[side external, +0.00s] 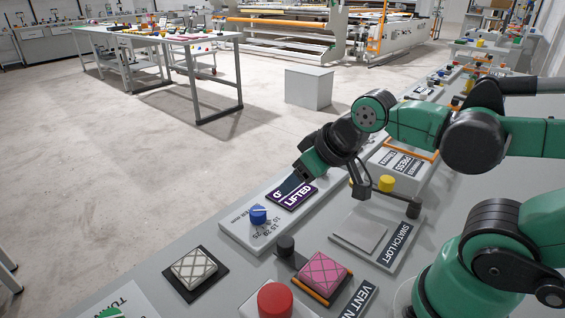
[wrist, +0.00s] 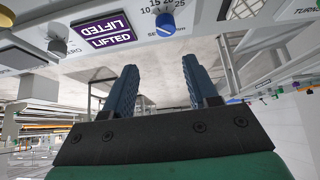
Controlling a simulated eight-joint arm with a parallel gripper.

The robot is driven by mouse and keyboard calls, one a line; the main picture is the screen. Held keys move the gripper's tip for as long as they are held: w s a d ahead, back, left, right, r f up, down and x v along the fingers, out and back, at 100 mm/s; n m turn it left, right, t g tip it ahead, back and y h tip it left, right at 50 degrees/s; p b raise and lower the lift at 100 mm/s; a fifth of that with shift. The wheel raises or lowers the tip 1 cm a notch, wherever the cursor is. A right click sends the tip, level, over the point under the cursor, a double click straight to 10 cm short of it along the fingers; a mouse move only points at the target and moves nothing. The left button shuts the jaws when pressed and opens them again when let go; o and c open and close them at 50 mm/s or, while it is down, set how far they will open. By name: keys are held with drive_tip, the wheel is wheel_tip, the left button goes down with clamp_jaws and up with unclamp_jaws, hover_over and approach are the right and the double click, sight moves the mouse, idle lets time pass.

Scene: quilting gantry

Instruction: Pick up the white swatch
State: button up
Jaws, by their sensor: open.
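The white swatch (side external: 194,266) is a quilted square with a diamond pattern, lying on a black pad (side external: 216,283) at the lower left of the side external view. The gripper is clear of the swatch.
A pink quilted swatch (side external: 323,273) lies right of the white one, near a red button (side external: 275,299) and a dark knob (side external: 286,245). A blue knob (side external: 258,214) stands on the dial panel behind. The SWATCH LOFT plate (side external: 392,255) is to the right.

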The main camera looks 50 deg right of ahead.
drive_tip(key=shift+o, duration=0.2)
drive_tip(key=o, duration=0.7)
drive_tip(key=g, duration=0.7)
hover_over(195, 267)
drive_tip(key=f, duration=0.7)
drive_tip(key=shift+d+f, duration=0.1)
drive_tip(key=shift+d, duration=0.1)
drive_tip(key=shift+a+f, duration=0.2)
drive_tip(key=shift+f, duration=2.85)
